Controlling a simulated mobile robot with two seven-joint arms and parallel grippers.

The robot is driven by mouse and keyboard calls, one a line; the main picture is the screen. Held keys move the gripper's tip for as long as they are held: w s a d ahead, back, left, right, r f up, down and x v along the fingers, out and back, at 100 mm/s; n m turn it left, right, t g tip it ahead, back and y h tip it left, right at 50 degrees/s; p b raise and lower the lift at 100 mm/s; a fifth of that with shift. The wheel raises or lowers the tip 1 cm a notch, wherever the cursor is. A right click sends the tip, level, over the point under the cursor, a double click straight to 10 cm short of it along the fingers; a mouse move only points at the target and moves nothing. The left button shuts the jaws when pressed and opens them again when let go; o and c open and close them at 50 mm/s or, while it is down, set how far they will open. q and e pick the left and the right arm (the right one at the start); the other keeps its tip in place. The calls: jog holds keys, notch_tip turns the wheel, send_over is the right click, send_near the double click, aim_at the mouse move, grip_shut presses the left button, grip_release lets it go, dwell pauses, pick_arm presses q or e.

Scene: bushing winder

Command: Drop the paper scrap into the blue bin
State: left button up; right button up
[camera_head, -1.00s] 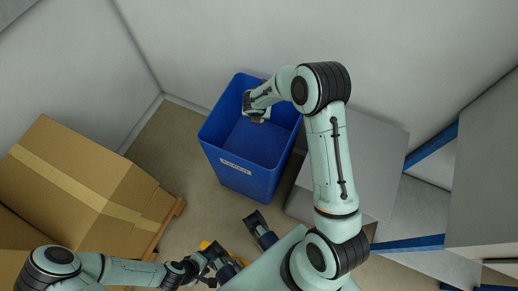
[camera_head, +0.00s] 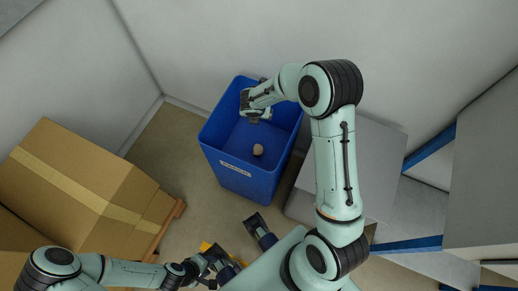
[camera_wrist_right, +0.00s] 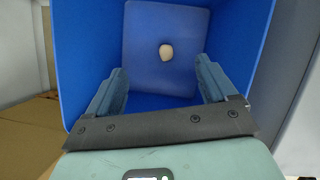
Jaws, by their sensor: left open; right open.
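The paper scrap (camera_head: 258,150) is a small beige, rounded lump inside the blue bin (camera_head: 237,173). In the right wrist view the scrap (camera_wrist_right: 166,51) shows against the bin's floor, beyond the fingertips and apart from them. I cannot tell if it is resting or still falling. My right gripper (camera_wrist_right: 160,85) is open and empty, and in the head view it is over the back part of the bin. My left gripper (camera_head: 224,266) is open at the bottom of the head view, away from the bin; its fingers are partly hard to make out.
A large cardboard box (camera_head: 80,185) stands on a wooden pallet at the left. A grey block (camera_head: 375,165) stands right of the bin, with grey panels and blue beams farther right. Walls close in behind the bin. Some floor (camera_head: 190,175) is clear between box and bin.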

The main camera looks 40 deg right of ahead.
jog(key=p+v, duration=0.1)
jog(key=v, duration=0.7)
jog(key=shift+r+p, duration=0.3)
